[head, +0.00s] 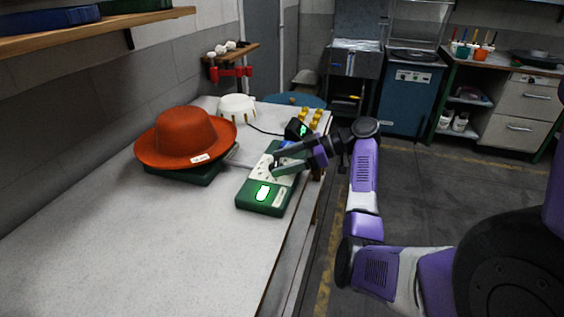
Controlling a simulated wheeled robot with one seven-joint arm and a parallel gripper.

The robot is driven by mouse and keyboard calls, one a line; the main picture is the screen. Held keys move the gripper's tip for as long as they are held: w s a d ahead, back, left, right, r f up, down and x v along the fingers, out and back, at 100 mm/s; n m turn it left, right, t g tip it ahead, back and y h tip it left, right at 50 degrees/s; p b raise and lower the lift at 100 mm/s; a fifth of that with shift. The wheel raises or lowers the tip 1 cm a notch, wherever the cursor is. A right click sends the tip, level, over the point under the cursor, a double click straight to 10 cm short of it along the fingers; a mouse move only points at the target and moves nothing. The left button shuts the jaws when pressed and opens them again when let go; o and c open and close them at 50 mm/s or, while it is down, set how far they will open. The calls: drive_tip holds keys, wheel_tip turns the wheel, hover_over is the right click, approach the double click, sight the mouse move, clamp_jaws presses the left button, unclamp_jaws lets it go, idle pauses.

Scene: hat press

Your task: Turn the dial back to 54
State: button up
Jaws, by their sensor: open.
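A green control box (262,205) with a pale top panel lies near the right edge of the workbench. Its lit green-white display (263,192) is too small to read. My gripper (277,163) reaches in from the right and is over the far part of the panel. Its fingers are open, with nothing clearly between them. The dial cannot be made out; the fingers cover part of the panel. I cannot tell whether they touch the box.
An orange hat (185,138) sits on a dark green base (187,172) left of the box. A small black device (296,129), a white round piece (237,107) and several yellow pieces (311,115) stand farther back. The near workbench (130,250) is clear.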

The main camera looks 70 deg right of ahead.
drive_tip(key=v, duration=0.7)
drive_tip(key=shift+s+d+r, duration=0.15)
drive_tip(key=shift+s, duration=0.1)
idle(0.4)
